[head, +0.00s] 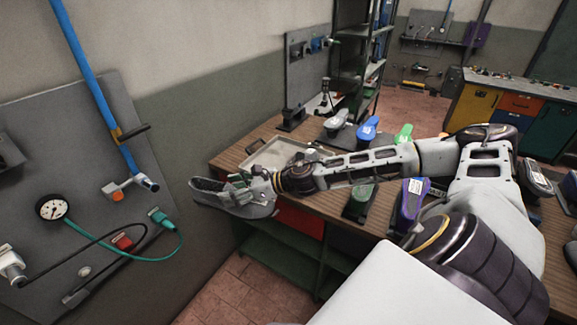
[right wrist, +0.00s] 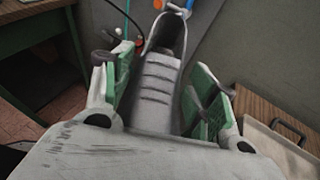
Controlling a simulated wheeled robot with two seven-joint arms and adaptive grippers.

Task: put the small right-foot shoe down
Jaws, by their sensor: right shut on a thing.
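My right gripper (head: 240,191) is shut on a grey shoe (head: 214,187), which it holds in the air past the front left corner of the wooden workbench. In the right wrist view the shoe (right wrist: 163,82) lies between the two green finger pads, its opening away from the palm. Its sole is hidden there, and I cannot tell its size or which foot it fits. A shallow light tray (head: 262,157) lies on the left end of the bench; it also shows at the lower right of the right wrist view (right wrist: 285,146). My left gripper is not in view.
The workbench (head: 233,154) carries several coloured devices, among them a blue one (head: 367,130), a green one (head: 403,133) and a purple one (head: 411,198). A wall panel with a gauge (head: 52,208) and hoses is at the left. A dark shelf rack (head: 350,60) stands behind.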

